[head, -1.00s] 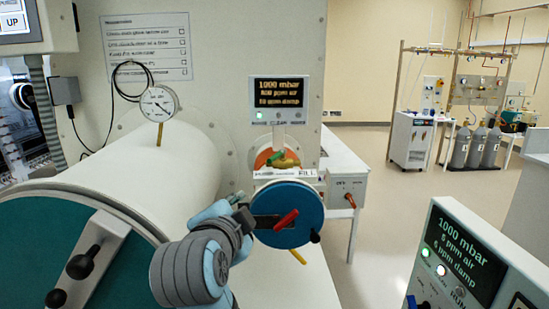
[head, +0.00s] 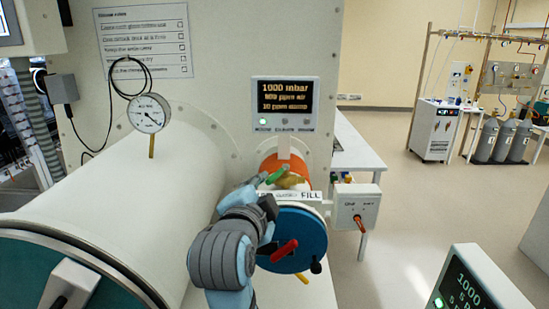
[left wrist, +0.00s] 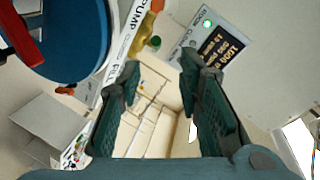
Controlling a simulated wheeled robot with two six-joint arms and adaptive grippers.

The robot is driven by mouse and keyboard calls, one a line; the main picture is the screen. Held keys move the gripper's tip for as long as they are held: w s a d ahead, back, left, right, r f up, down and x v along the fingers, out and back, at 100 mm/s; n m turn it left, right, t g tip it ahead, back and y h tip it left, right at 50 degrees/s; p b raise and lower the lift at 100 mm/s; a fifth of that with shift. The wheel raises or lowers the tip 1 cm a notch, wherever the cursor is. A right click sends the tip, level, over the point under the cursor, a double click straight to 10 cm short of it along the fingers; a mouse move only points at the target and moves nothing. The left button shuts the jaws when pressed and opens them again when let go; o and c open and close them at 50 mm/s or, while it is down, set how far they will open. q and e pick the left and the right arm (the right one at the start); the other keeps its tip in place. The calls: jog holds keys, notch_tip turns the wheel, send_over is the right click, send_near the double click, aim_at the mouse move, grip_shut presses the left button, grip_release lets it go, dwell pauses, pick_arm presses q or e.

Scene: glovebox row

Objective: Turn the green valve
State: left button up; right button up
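The green valve handle (head: 277,174) sits on a brass body (head: 291,181) above the "FILL" label, in front of an orange ring, in the head view. In the left wrist view its green end (left wrist: 155,42) shows just beyond the fingertips, beside the brass body (left wrist: 146,22). My left gripper (head: 262,193) is just left of and below the handle in the head view, partly overlapping the label strip. In the left wrist view its two fingers (left wrist: 160,72) stand apart with nothing between them. I cannot tell whether a finger touches the handle. My right gripper is not in view.
A blue round door (head: 301,240) with a red lever (head: 284,251) is close below my left gripper. A large white cylinder (head: 150,200) with a dial gauge (head: 148,113) lies to the left. A display (head: 286,103) is above the valve. A control box (head: 355,207) is at right.

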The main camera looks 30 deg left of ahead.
aim_at(273, 179)
pick_arm(q)
jog(key=x, duration=1.1)
jog(key=shift+w+d+f, duration=0.15)
jog(key=shift+w+f, duration=0.1)
jog(key=shift+w+f+p, duration=0.1)
jog(key=shift+w+p, duration=0.2)
jog(key=shift+w, duration=0.3)
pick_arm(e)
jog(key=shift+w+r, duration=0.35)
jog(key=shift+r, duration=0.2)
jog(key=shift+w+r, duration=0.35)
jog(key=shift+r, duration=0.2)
pick_arm(q)
grip_shut()
